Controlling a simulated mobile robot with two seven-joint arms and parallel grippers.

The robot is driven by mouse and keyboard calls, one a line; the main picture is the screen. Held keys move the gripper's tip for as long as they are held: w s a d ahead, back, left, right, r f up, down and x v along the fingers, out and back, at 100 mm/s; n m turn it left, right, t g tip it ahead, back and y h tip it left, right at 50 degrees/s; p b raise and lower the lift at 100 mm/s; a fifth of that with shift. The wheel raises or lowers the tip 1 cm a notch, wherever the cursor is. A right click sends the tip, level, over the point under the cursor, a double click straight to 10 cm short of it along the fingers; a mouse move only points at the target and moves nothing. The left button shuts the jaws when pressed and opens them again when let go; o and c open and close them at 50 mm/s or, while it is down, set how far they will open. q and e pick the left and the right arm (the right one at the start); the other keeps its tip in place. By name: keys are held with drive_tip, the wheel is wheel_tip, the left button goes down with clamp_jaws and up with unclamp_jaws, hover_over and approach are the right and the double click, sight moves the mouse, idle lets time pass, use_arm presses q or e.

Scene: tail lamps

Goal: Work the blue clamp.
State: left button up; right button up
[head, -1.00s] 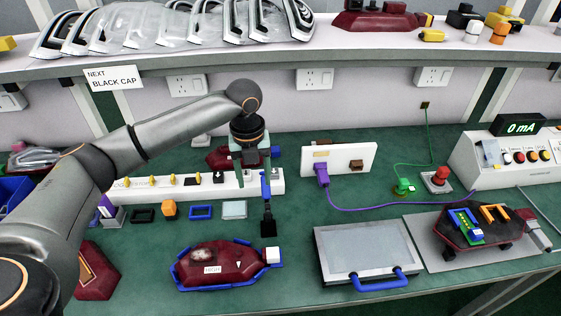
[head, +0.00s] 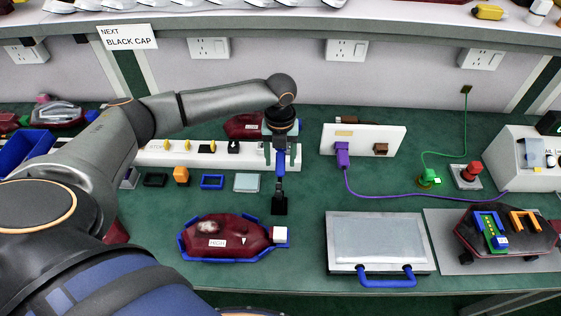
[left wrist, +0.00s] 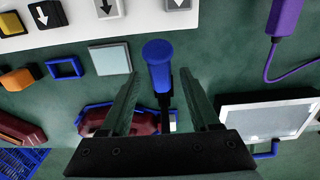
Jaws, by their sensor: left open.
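A blue upright handle (head: 281,160) with a black foot (head: 279,204) stands at the front of the white strip. I take it for the clamp's lever. My left gripper (head: 281,160) is above it, pointing down. In the left wrist view the rounded blue handle (left wrist: 158,66) lies between the two open fingers (left wrist: 158,105), with gaps showing on both sides. The handle's lower part is partly hidden by the gripper body. A blue bracket (head: 487,218) and an orange bracket (head: 525,220) sit on a dark lamp at the right. My right gripper is out of view.
A dark red lamp (head: 215,240) in a blue cradle lies in front of the handle. A grey panel with a blue handle (head: 375,240) is right of it. A white box with a purple plug (head: 342,155) stands behind. A white strip (head: 200,153) runs left.

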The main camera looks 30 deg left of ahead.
use_arm(q)
drive_tip(key=shift+f, duration=1.1)
clamp_jaws()
idle(0.7)
